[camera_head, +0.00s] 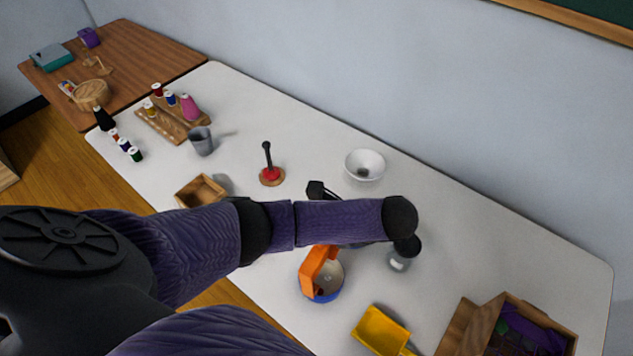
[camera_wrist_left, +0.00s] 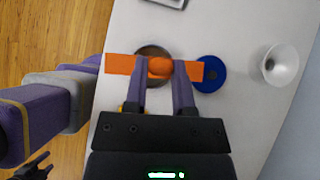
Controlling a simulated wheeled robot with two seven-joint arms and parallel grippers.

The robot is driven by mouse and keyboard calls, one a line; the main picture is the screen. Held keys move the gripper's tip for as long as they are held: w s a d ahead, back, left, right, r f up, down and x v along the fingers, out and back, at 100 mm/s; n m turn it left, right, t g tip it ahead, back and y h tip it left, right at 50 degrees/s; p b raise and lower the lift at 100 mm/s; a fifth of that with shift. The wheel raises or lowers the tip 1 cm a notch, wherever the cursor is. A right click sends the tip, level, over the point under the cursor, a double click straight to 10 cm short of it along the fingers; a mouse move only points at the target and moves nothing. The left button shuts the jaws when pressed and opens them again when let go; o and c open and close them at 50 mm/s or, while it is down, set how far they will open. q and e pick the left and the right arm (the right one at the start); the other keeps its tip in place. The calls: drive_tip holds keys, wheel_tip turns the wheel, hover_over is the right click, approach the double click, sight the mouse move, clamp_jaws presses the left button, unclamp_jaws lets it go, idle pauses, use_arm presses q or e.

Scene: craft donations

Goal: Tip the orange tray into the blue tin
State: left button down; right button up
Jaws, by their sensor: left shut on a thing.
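The orange tray (camera_head: 312,270) is tilted steeply on its side at the left part of the rim of the blue tin (camera_head: 327,298). I cannot tell whether they touch. Small dark red contents show inside the tin. In the left wrist view my left gripper (camera_wrist_left: 161,72) is shut on the orange tray (camera_wrist_left: 119,64), at an orange knob-like part of it. The tin's round opening (camera_wrist_left: 153,51) shows partly behind the tray there. In the head view my left arm hides the gripper's fingers.
A blue disc (camera_wrist_left: 211,74) lies beside the tin, hidden by my arm in the head view. A white bowl (camera_head: 365,160) stands behind.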

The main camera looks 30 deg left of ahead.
use_arm(q)
drive_tip(key=shift+w+d+f+y, duration=0.2)
drive_tip(key=shift+d+y, duration=0.45)
drive_tip(key=shift+d, duration=0.65)
drive_tip(key=shift+w+d+f+y, duration=0.15)
drive_tip(key=shift+d+y, duration=0.5)
drive_tip(key=shift+d, duration=0.6)
drive_tip(key=shift+s, duration=0.1)
